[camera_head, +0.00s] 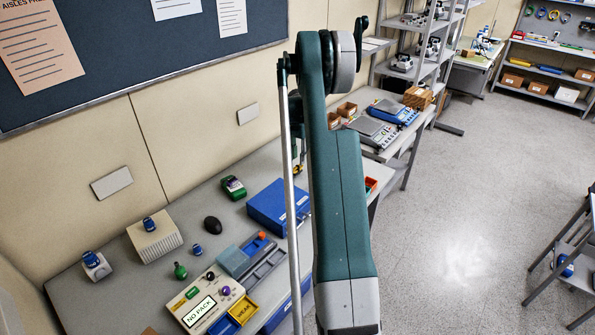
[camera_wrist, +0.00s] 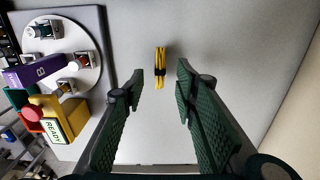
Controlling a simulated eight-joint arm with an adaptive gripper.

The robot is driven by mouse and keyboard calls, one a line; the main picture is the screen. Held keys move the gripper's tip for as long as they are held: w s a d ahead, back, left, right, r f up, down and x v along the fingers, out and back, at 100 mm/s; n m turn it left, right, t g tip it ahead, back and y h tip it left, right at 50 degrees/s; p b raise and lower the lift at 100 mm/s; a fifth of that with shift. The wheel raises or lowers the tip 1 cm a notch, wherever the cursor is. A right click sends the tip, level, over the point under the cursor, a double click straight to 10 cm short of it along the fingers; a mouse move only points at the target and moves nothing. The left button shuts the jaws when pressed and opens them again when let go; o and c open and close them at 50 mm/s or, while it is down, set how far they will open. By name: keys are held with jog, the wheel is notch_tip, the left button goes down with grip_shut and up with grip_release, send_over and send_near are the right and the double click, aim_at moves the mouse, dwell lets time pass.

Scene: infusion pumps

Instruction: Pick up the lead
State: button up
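A small yellow bundle with a dark band around its middle (camera_wrist: 160,69), which looks like the lead, lies on a pale grey surface in the wrist view. My gripper (camera_wrist: 161,80) is open and empty. Its two green, ridged fingers stand to the left and right of the bundle in the picture. I see no finger touching it, and the height of the gripper above it is hard to tell.
In the wrist view, a round white plate (camera_wrist: 86,87) with several small items stands at the left, near a purple block (camera_wrist: 27,75) and a READY display (camera_wrist: 53,129). The surface around the bundle is clear. The head view shows a NO PACK device (camera_head: 199,310) and a blue box (camera_head: 270,208).

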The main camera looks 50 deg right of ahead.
aim_at(298, 165)
jog(key=shift+f, duration=0.1)
jog(key=shift+f, duration=1.2)
jog(key=shift+f+p, duration=0.3)
jog(key=shift+f, duration=2.3)
grip_shut()
